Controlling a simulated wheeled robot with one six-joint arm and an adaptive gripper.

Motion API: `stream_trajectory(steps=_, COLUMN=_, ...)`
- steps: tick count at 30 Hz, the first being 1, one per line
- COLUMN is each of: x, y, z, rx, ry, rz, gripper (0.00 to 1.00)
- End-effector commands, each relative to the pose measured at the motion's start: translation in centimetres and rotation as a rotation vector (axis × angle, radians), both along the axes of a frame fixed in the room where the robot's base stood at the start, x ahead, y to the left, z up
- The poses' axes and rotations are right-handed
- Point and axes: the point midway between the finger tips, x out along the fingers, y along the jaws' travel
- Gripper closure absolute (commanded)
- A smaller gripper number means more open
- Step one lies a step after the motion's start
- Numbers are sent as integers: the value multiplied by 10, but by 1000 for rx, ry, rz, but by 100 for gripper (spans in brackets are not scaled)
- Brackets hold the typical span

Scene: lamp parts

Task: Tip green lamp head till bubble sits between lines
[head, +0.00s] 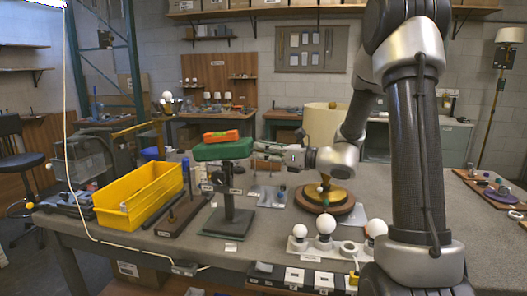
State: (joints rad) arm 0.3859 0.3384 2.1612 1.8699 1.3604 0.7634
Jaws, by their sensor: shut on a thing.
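The green lamp head (222,150) sits on top of a dark stand (229,197) on the workbench, left of the middle. It looks slightly tilted, with its right end a little higher. An orange spirit level (221,136) with a small green vial lies on top of it. The bubble and its lines are too small to make out. My gripper (256,150) reaches in from the right and is shut on the right end of the green lamp head. The exact finger contact is hard to see at this size.
A yellow bin (140,194) stands left of the stand. A round wooden base with a brass part (325,197) and a cream lampshade (323,125) are to the right. White bulbs (325,227) stand in a holder at the front. Bench surface around the stand's base is partly free.

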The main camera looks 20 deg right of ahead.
Motion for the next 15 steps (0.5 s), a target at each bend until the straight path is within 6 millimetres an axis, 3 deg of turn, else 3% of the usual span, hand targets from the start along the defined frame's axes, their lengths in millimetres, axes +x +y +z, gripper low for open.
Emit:
stream_trajectory(steps=4, x=-4, y=-8, z=-20, rx=-1, ry=11, rz=-2, gripper=100)
stream_trajectory(steps=11, x=-5, y=-8, z=-22, rx=-4, ry=8, rz=-1, gripper=100)
stream_trajectory(steps=12, x=-5, y=-8, z=-22, rx=-4, ry=8, rz=-1, gripper=76)
stream_trajectory(steps=15, x=-5, y=-8, z=-21, rx=-3, ry=7, rz=-1, gripper=58)
